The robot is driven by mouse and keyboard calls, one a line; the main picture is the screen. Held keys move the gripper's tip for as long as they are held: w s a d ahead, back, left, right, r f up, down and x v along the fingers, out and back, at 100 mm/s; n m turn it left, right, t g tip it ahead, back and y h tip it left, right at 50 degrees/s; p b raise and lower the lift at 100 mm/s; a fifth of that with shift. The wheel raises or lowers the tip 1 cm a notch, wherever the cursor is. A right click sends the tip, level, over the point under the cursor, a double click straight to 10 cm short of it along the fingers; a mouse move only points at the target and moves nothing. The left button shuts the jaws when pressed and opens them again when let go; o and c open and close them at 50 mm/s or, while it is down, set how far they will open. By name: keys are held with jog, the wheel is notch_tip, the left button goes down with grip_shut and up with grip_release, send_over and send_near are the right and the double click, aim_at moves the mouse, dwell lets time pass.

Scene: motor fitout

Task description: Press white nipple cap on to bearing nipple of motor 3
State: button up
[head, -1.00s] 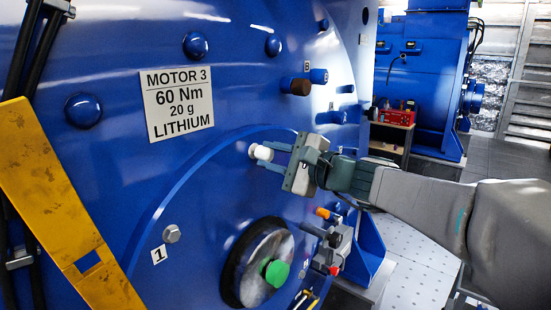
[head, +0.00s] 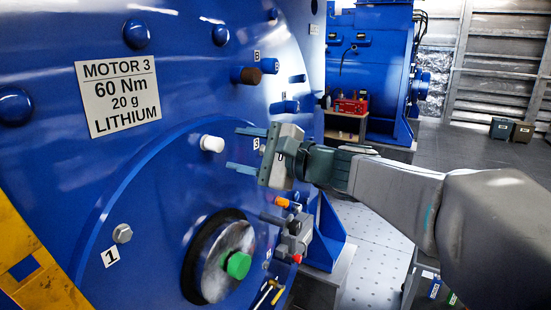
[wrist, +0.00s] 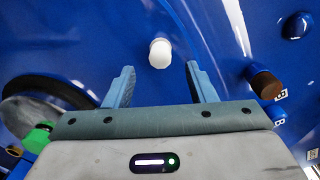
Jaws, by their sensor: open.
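The white nipple cap (head: 212,143) sits on the blue face of motor 3, under the label plate (head: 118,93). It sticks out from the face, and the nipple beneath it is hidden. My gripper (head: 241,149) is open and empty, to the right of the cap and apart from it. In the wrist view the cap (wrist: 160,53) lies beyond the two blue fingertips (wrist: 160,76), roughly between them, with clear space around it.
A brown-tipped fitting (head: 250,76) sticks out above my gripper. Below are a round shaft end with a green cap (head: 237,265) and a tool holder (head: 292,238). A yellow frame (head: 35,265) stands at the lower left. Open floor lies to the right.

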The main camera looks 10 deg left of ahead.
jog(key=v, duration=0.8)
jog(key=shift+d+b, duration=0.35)
jog(key=shift+s, duration=0.15)
jog(key=s+d+f+n+g+h+p, duration=0.1)
jog(key=s+d+f+n+h, duration=0.2)
jog(key=f, duration=0.4)
jog(key=s+d+f+n+g+h+p, duration=0.1)
jog(key=s+d+f+g+h+p, duration=0.1)
jog(key=s+f+h, duration=0.4)
jog(key=s+d+f+n+h+p, duration=0.1)
jog(key=s+d+f+n+h, duration=0.2)
jog(key=d+f, duration=0.2)
jog(key=s+d+f+n+h+p, duration=0.1)
jog(key=s+d+f+n+h, duration=0.2)
jog(key=d, duration=0.6)
notch_tip(320, 180, down, 2)
jog(key=shift+d+f+g+h, duration=0.2)
jog(key=shift+d+g+h, duration=0.2)
jog(key=shift+h, duration=0.4)
